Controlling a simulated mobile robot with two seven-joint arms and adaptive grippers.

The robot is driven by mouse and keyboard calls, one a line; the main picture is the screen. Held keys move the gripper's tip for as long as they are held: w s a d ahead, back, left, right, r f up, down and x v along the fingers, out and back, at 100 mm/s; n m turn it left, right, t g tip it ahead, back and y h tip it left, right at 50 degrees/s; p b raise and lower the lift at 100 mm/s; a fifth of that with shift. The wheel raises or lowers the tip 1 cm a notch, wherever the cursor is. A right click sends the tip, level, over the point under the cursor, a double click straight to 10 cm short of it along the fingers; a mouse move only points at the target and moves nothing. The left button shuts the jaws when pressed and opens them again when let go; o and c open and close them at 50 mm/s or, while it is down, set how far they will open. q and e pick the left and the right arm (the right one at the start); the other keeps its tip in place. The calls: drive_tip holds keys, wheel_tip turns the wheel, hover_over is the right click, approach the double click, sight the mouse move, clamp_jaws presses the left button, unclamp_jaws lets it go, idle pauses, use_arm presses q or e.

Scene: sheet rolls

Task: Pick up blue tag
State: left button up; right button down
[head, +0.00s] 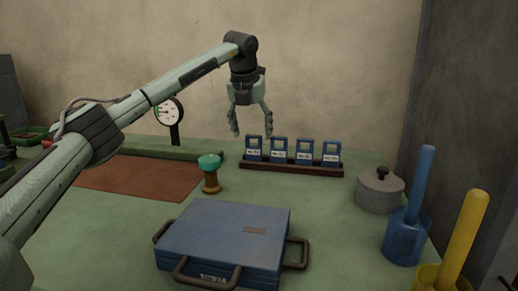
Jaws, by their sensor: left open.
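Several blue tags stand upright in a row in a dark wooden rack (292,168) at the back of the table. Each has a pale label with writing too small to read. The leftmost blue tag (254,143) is nearest my gripper, and the rightmost blue tag (331,147) is at the rack's far end. My left gripper (252,134) hangs from above with its fingers pointing down. It is open and empty, above and slightly left of the leftmost tag or behind it; the exact depth is hard to tell. My right gripper is not in view.
A blue case (225,235) with handles lies in front. A spool with a green top (209,163) stands left of the rack, and a dial gauge (168,111) is behind. A lidded grey pot (380,190), blue cup (404,240) and yellow cup (440,278) stand right.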

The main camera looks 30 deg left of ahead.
sight(254, 147)
use_arm(q)
drive_tip(key=shift+w+f, duration=0.1)
drive_tip(key=shift+f, duration=0.45)
drive_tip(key=x, duration=0.4)
drive_tip(key=shift+w+f, duration=0.1)
drive_tip(key=shift+f, duration=0.15)
drive_tip(key=shift+w+a+f, duration=0.1)
drive_tip(key=shift+w+f, duration=0.1)
drive_tip(key=shift+f, duration=0.1)
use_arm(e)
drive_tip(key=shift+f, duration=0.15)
use_arm(q)
drive_tip(key=shift+c, duration=0.4)
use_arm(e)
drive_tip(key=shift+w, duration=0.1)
use_arm(q)
drive_tip(key=shift+c, duration=1.2)
drive_tip(key=c, duration=0.9)
drive_tip(key=shift+r, duration=0.1)
